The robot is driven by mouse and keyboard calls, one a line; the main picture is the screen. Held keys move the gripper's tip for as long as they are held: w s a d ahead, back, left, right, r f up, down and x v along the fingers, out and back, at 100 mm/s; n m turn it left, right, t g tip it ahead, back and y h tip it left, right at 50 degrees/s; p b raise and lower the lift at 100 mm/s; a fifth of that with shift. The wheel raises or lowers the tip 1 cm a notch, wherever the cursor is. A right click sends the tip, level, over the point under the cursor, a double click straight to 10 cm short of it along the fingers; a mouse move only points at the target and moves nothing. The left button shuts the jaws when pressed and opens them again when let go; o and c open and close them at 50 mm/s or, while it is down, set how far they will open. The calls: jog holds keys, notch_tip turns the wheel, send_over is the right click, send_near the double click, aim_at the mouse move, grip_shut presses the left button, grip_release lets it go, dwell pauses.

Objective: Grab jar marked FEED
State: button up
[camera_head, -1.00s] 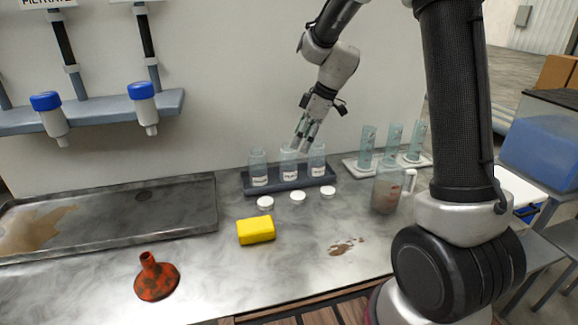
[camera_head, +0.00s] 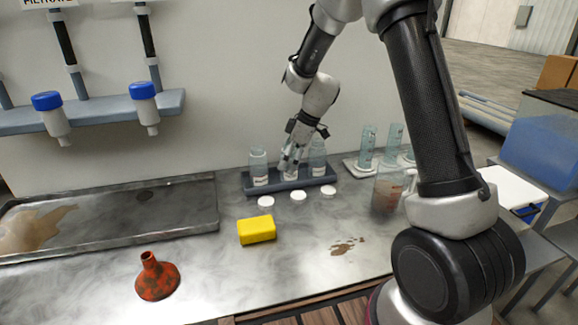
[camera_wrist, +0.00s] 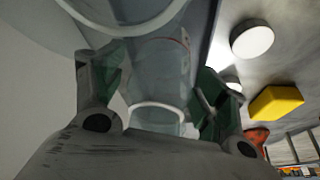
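Three clear jars with white labels stand in a dark rack (camera_head: 318,183) at the back of the bench: a left jar (camera_head: 258,168), a middle jar largely hidden behind my gripper, and a right jar (camera_head: 318,160). The label lettering is too small to read, so I cannot tell which says FEED. My gripper (camera_head: 288,165) points down at the middle jar. In the wrist view, my gripper (camera_wrist: 160,80) has its fingers spread, with clear glass (camera_wrist: 160,65) between them. I see no clear sign that they press on it.
Three white lids lie before the rack, one of them the middle lid (camera_head: 298,193). A cloudy beaker (camera_head: 387,193) and a cylinder rack (camera_head: 352,163) stand to the right.

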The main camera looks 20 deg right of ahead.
jog(key=c, duration=0.9)
